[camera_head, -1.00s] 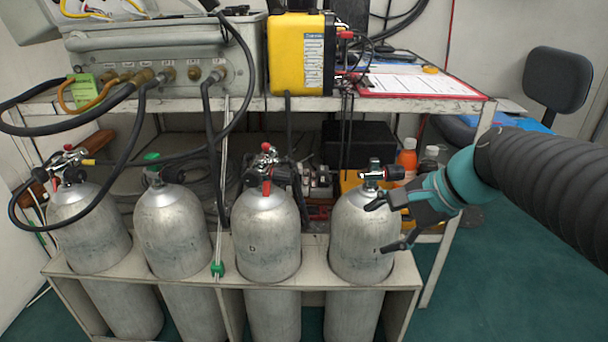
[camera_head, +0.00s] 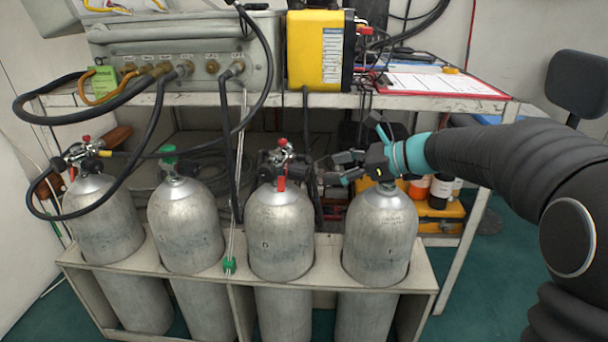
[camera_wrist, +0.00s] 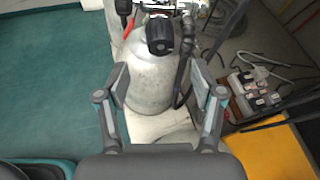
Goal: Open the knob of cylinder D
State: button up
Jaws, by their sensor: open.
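Several grey cylinders stand in a rack. The third from the left (camera_head: 281,235) carries a small mark that resembles a D, too small to read surely. Its valve top (camera_head: 283,160) has a red lever hanging in front. The wrist view appears to show this cylinder (camera_wrist: 148,85) with a black knob (camera_wrist: 160,35) facing me, ahead of the fingers and centred between them. My gripper (camera_head: 340,168) is open and empty, pointing left above the rightmost cylinder (camera_head: 381,240) and apart from the third one's valve. It hides most of the rightmost cylinder's valve.
A black hose (camera_wrist: 185,60) hangs close beside the cylinder. The rack (camera_head: 420,282) holds the cylinders in front of a shelf table (camera_head: 440,102). A yellow case (camera_head: 320,50) and grey panel box (camera_head: 190,55) stand on it. Bottles (camera_head: 440,190) are behind my wrist.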

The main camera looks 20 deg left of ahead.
aim_at(308, 173)
jog(key=x, duration=0.8)
jog(key=shift+a+f, duration=0.1)
jog(key=shift+a, duration=0.25)
jog(key=shift+b, duration=0.3)
jog(key=c, duration=1.2)
